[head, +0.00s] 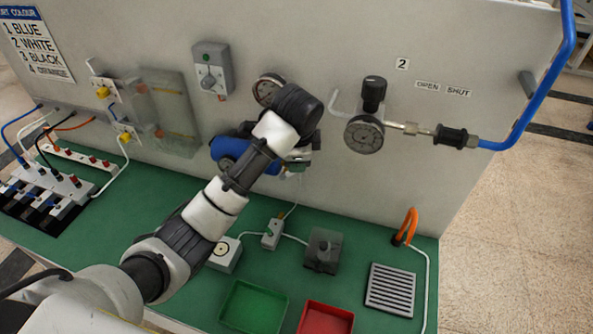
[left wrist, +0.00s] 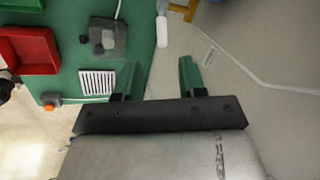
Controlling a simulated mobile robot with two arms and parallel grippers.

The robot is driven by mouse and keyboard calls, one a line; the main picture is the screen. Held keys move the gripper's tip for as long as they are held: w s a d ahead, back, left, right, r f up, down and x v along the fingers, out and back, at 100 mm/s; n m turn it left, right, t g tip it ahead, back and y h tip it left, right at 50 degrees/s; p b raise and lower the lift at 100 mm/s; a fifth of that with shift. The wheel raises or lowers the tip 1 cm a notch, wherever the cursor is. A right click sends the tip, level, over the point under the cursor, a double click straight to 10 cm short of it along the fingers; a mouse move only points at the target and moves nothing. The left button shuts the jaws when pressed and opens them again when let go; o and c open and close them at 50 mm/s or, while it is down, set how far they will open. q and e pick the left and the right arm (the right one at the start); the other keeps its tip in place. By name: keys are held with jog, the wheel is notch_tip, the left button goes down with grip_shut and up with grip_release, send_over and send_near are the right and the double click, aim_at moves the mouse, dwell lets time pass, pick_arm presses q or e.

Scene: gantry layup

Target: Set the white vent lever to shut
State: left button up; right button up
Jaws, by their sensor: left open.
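A white bent bar (head: 337,103), which looks like the vent lever, sits on the upright panel at the left of a black knob (head: 373,92). The labels OPEN (head: 427,86) and SHUT (head: 459,92) are to the right of the knob. My left gripper (head: 297,165) is in front of the panel, lower left of the bar and apart from it. In the left wrist view its two green fingers (left wrist: 160,75) are spread with nothing between them. A white piece (left wrist: 162,30) shows beyond them; I cannot tell whether it is the lever. My right gripper is not visible.
A gauge (head: 364,135) and a pipe with a blue hose (head: 510,140) project from the panel below the knob. My left arm hides part of the panel. The green bench holds a green tray (head: 253,285), a red tray (head: 325,306), a grille (head: 390,289) and a grey block (head: 322,250).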

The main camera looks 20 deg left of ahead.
aim_at(289, 174)
pick_arm(q)
jog(key=x, duration=0.2)
jog(key=p+x, duration=0.1)
jog(key=x, duration=0.3)
jog(key=shift+w, duration=0.25)
jog(key=shift+w+a+f+p, duration=0.1)
jog(key=shift+f+p, duration=0.2)
jog(key=shift+f, duration=0.3)
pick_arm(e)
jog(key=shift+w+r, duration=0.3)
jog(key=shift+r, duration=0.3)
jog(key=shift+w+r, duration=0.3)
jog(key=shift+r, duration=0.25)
pick_arm(q)
grip_shut()
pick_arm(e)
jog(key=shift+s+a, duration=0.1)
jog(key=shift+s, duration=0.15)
